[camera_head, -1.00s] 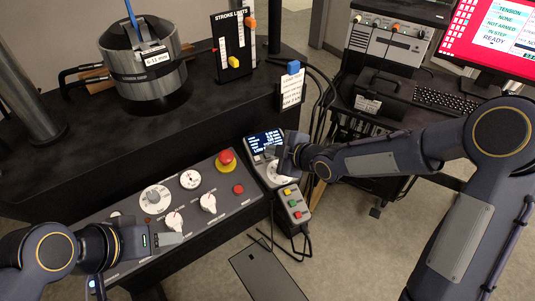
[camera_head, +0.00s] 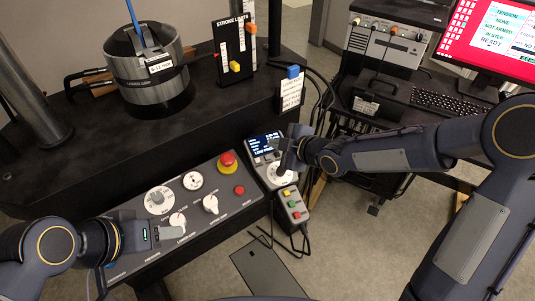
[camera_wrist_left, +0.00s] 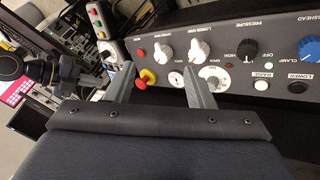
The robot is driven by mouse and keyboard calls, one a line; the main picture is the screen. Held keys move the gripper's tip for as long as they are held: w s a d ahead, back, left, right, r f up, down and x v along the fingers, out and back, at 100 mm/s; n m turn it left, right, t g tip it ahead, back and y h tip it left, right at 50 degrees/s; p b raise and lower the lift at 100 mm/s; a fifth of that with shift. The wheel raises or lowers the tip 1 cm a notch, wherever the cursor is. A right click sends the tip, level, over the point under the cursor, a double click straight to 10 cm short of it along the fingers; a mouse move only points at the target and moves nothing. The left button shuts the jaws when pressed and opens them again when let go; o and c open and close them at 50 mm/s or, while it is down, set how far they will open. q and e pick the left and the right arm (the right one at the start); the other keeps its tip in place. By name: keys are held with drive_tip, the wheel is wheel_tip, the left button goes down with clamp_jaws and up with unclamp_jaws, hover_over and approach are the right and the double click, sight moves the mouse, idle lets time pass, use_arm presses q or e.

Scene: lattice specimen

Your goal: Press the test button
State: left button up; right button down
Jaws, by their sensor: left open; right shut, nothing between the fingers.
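I cannot read a label that marks the test button. The front control panel (camera_head: 135,215) has a red mushroom button on a yellow base (camera_head: 228,161), a small red button (camera_head: 239,190) and white knobs. A display unit (camera_head: 265,146) with a dial stands right of it. A grey pendant (camera_head: 293,206) has yellow, green and red buttons. My right gripper (camera_head: 287,155) is shut and empty, over the display unit's right side, hiding part of it. My left gripper (camera_head: 180,232) is open above the panel's lower knobs. Its fingers (camera_wrist_left: 160,85) also show in the left wrist view.
A metal cylinder (camera_head: 150,75) stands on the black machine table (camera_head: 75,150) at upper left. A stroke-limits board (camera_head: 232,55) stands beside it. A keyboard (camera_head: 447,101) and red-screened monitor (camera_head: 490,35) are at upper right. Cables hang right of the table.

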use_arm(q)
drive_tip(key=shift+c, duration=0.2)
clamp_jaws()
idle(1.4)
